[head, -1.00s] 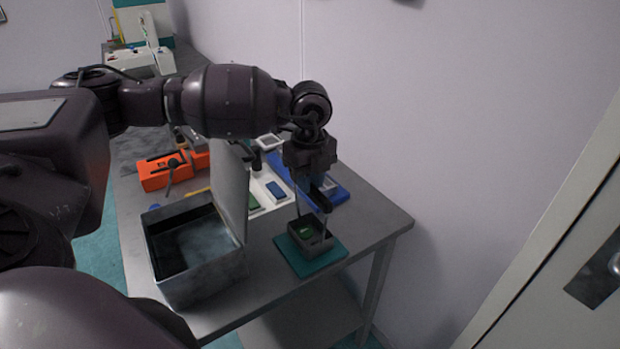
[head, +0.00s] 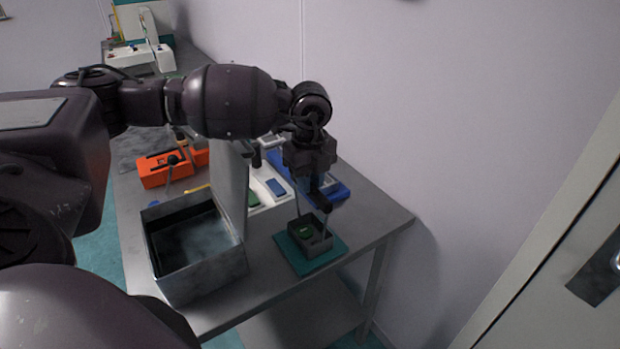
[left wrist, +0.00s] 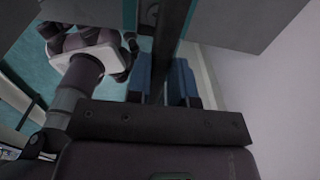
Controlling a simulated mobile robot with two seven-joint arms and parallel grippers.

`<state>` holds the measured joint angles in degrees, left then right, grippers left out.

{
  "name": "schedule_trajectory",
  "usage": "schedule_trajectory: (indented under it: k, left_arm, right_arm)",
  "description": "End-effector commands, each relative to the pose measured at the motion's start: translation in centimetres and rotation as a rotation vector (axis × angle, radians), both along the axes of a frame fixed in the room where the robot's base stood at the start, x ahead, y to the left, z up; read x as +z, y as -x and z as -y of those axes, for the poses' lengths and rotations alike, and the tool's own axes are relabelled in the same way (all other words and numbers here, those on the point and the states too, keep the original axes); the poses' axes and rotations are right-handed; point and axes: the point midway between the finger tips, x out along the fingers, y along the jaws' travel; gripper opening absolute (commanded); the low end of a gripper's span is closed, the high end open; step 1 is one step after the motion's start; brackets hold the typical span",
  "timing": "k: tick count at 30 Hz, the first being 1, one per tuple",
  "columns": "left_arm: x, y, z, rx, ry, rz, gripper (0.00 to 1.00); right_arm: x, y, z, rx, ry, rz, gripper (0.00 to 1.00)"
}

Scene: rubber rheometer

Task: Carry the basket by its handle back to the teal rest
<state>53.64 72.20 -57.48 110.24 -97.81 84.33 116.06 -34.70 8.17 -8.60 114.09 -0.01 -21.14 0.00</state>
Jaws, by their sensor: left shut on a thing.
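The basket (head: 304,246) is a small dark grey open box with a green item inside and thin upright handle rods. It is over the teal rest (head: 287,257), a flat square plate near the table's right front edge. It looks upright; I cannot tell if it touches the plate. My left gripper (head: 318,196) is directly above the basket, shut on the top of its handle. In the left wrist view, the blue finger pads (left wrist: 161,82) close around a dark bar. My right gripper is not in view.
An open metal bath (head: 200,275) with a raised lid (head: 231,185) stands just left of the rest. Behind are a blue tray (head: 338,192), a white tray with coloured blocks and an orange device (head: 165,170). The wall is close on the right.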

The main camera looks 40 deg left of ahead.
Motion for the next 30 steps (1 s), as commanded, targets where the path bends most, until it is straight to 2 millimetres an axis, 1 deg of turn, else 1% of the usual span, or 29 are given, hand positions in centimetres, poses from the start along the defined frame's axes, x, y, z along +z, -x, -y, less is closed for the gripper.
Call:
schedule_trajectory:
  k: [4, 5, 10, 18, 22, 26, 30]
  left_arm:
    - [-0.1, 0.0, 0.0, 0.0, 0.0, 0.001, 0.0]
    - [-0.1, 0.0, 0.0, 0.0, 0.001, 0.002, 0.24]
    - [-0.1, 0.0, 0.0, 0.0, 0.0, 0.001, 0.5]
    - [-0.1, 0.0, 0.0, 0.0, 0.0, -0.001, 0.51]
    - [0.6, 0.0, 0.0, 0.0, -0.001, 0.001, 0.51]
    - [2.4, -0.1, 0.0, -0.001, 0.001, 0.004, 0.51]
    - [5.0, -0.1, 0.0, 0.0, 0.0, 0.004, 0.51]
  right_arm:
    - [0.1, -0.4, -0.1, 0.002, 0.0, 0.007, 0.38]
    - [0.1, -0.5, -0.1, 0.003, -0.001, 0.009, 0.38]
    - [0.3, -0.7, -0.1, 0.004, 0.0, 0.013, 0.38]
    - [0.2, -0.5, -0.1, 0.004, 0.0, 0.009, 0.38]
    - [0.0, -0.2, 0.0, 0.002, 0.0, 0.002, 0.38]
    - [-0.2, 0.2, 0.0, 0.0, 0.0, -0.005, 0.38]
    - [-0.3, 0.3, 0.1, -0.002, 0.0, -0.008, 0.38]
